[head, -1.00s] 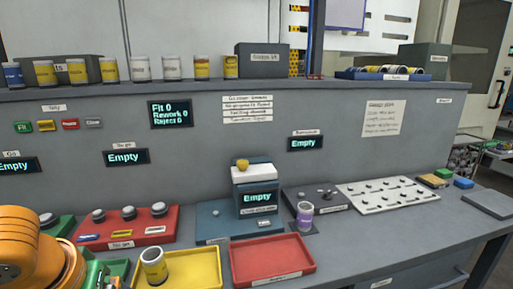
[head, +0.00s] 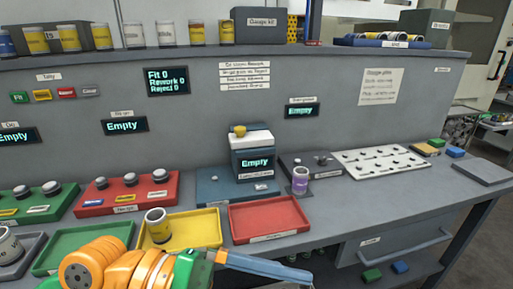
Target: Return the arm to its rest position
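My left arm comes in from the lower left, orange with green and orange parts near the wrist. Its gripper (head: 290,273) shows as a long blue-grey finger pointing right, below the red tray (head: 268,219) at the bench's front. Whether it is open or shut does not show, and I see nothing held in it. My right gripper is not in view.
A green tray (head: 70,250) lies left of the yellow one. A red button box (head: 120,205) and a white peg board (head: 380,161) stand behind. A drawer handle (head: 420,247) juts from the bench front.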

